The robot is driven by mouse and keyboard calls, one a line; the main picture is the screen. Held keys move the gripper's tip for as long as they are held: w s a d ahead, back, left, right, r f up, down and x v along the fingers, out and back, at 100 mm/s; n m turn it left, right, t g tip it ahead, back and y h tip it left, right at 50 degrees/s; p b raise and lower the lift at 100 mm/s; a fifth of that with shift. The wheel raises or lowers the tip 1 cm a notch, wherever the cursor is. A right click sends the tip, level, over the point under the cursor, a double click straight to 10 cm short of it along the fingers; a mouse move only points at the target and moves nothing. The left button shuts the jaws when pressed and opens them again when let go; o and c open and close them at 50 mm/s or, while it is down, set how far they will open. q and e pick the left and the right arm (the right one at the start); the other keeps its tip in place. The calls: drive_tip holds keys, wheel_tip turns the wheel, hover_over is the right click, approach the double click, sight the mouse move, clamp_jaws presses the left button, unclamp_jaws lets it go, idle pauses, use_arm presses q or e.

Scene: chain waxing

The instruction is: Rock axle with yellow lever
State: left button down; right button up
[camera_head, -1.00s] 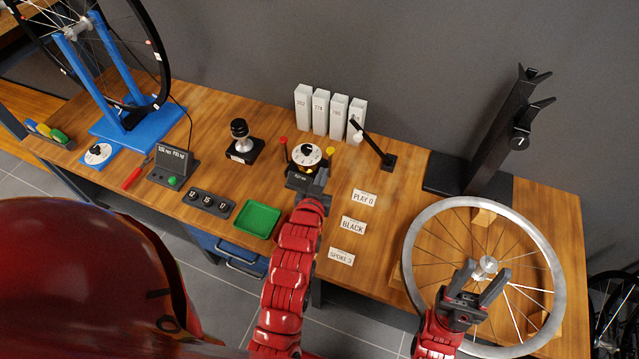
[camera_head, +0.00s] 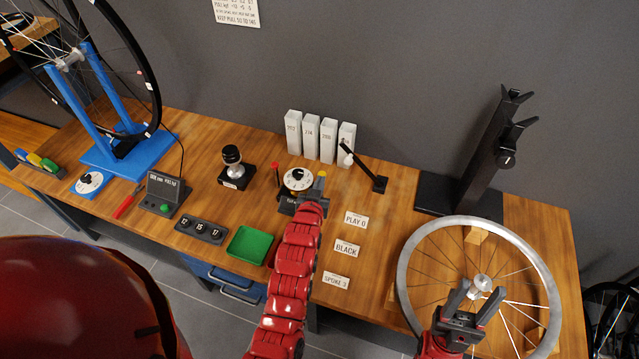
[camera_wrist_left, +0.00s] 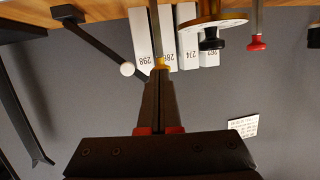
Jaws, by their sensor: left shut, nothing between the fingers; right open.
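The axle fixture is a small dark stand with a round white dial (camera_head: 297,179). A red-tipped lever (camera_head: 275,166) stands on its left and the yellow lever (camera_head: 322,174) on its right. My left gripper (camera_head: 319,187) is shut and empty, its fingertips right at the yellow lever's knob. In the left wrist view the yellow knob (camera_wrist_left: 161,62) shows just past the closed fingertips (camera_wrist_left: 160,76); I cannot tell whether they touch. The axle itself is hard to make out. My right gripper (camera_head: 480,292) is open and empty above the spoked wheel (camera_head: 408,262).
Several white numbered boxes (camera_head: 310,137) stand behind the dial. A black lever with a white ball (camera_head: 365,170) stands to its right. A green tray (camera_head: 250,245) and label cards (camera_head: 347,248) lie nearer the front. A black stand (camera_head: 490,155) rises at the right.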

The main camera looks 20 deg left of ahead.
use_arm(q)
drive_tip(key=shift+w+r, duration=0.25)
drive_tip(key=shift+w, duration=0.1)
drive_tip(key=w+g, duration=0.1)
drive_tip(key=w+g+p, duration=0.1)
drive_tip(key=w+g, duration=0.1)
drive_tip(key=shift+w+d+r, duration=0.15)
drive_tip(key=shift+w+r, duration=0.2)
drive_tip(key=shift+w, duration=0.05)
drive_tip(key=shift+w+f+m+g, duration=0.15)
drive_tip(key=shift+w+m+g, duration=0.15)
drive_tip(key=shift+w+g, duration=0.35)
drive_tip(key=shift+s, duration=0.15)
